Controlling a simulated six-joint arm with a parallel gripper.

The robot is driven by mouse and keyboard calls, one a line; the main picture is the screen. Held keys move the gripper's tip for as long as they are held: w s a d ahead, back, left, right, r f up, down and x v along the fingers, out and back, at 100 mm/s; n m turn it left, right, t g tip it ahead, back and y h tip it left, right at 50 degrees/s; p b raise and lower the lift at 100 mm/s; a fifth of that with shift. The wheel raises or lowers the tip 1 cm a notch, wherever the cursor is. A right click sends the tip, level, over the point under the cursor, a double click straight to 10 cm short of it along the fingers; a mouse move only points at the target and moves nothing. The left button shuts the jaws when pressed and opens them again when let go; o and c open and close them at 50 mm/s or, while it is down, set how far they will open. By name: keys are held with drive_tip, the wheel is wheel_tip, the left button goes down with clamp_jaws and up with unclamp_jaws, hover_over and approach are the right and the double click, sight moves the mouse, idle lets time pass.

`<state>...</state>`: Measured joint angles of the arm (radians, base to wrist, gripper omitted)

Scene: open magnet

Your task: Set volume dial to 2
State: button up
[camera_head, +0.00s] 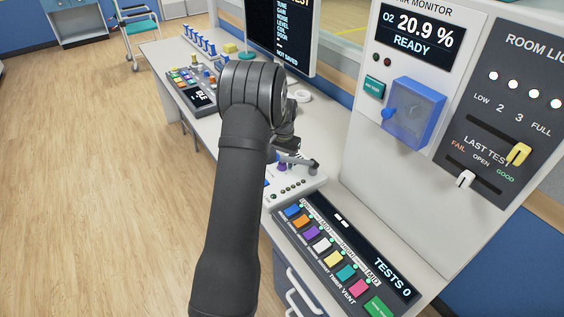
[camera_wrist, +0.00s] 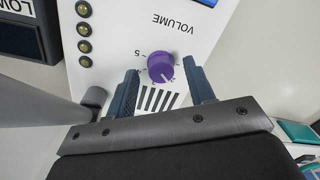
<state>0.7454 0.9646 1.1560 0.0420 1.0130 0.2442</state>
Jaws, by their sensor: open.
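The purple volume dial (camera_wrist: 160,66) sits on a white panel (camera_wrist: 200,28) under an upside-down VOLUME label in the wrist view. A pale pointer line on the dial points toward the bottom of the picture, slightly right. My gripper (camera_wrist: 160,68) is open, with one dark finger on each side of the dial and a visible gap on both sides. In the head view the dial (camera_head: 282,167) shows small and partly hidden by my gripper (camera_head: 296,162).
A row of brass-coloured studs (camera_wrist: 84,30) and a slotted grille (camera_wrist: 157,99) are near the dial. A panel of coloured buttons (camera_head: 333,258) is in front of it. A blue clear cover (camera_head: 414,112) stands at the right. My arm hides part of the bench.

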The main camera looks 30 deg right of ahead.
sight(284, 165)
wheel_tip(284, 165, up, 16)
drive_tip(key=shift+s+d+r, duration=0.15)
drive_tip(key=shift+s, duration=0.1)
idle(0.3)
drive_tip(key=f, duration=1.7)
drive_tip(key=shift+w+f, duration=0.25)
drive_tip(key=shift+w, duration=0.05)
drive_tip(key=shift+r, duration=0.1)
